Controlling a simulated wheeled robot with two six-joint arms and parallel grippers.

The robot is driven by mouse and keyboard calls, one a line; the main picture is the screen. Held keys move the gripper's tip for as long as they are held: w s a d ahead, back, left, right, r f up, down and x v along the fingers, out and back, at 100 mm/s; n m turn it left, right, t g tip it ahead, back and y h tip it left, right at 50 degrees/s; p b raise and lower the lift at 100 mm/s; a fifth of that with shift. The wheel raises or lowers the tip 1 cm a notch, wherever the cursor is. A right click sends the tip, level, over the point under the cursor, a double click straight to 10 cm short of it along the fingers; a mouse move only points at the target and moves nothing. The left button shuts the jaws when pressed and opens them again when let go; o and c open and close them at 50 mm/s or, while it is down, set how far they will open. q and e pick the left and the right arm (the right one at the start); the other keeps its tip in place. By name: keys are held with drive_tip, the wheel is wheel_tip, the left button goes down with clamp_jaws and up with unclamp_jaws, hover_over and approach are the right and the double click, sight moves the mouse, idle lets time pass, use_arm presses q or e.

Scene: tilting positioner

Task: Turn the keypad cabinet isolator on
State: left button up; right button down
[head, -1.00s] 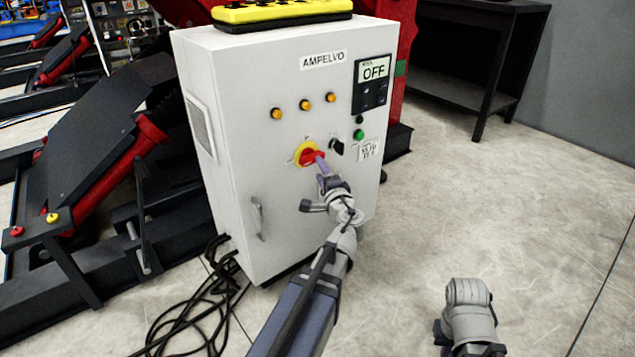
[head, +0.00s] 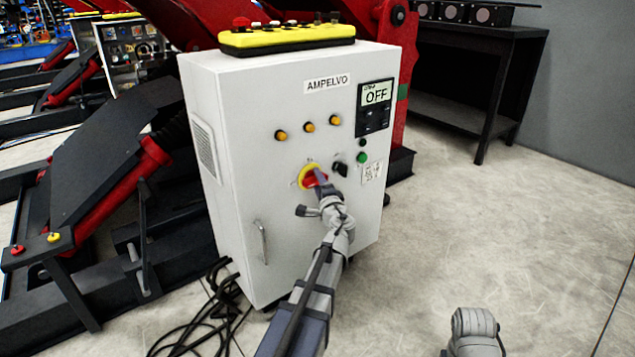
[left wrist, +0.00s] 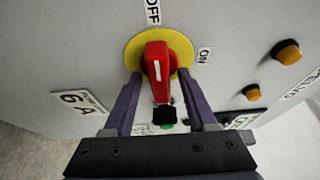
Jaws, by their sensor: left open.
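The white keypad cabinet (head: 290,230), labelled AMPELVO, stands ahead with its display (head: 376,95) reading OFF. Its isolator is a red knob (head: 309,179) on a yellow disc (head: 303,169). In the left wrist view the red knob (left wrist: 158,75) has its white line pointing roughly toward the OFF label (left wrist: 153,10); the ON label (left wrist: 204,55) is to the right. My left gripper (head: 320,180) is open at the isolator, its fingers (left wrist: 159,88) on either side of the knob. I cannot tell whether they touch it. Only part of my right arm shows, without its gripper.
A black selector (head: 340,169) and a green button (head: 361,157) sit right of the isolator. A yellow keypad box (head: 287,40) lies on top of the cabinet. Black cables (head: 205,325) lie on the floor at lower left. The floor at right is clear.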

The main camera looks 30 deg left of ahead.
use_arm(q)
drive_tip(key=shift+w+a, duration=0.1)
drive_tip(key=shift+a, duration=0.05)
clamp_jaws()
idle(0.4)
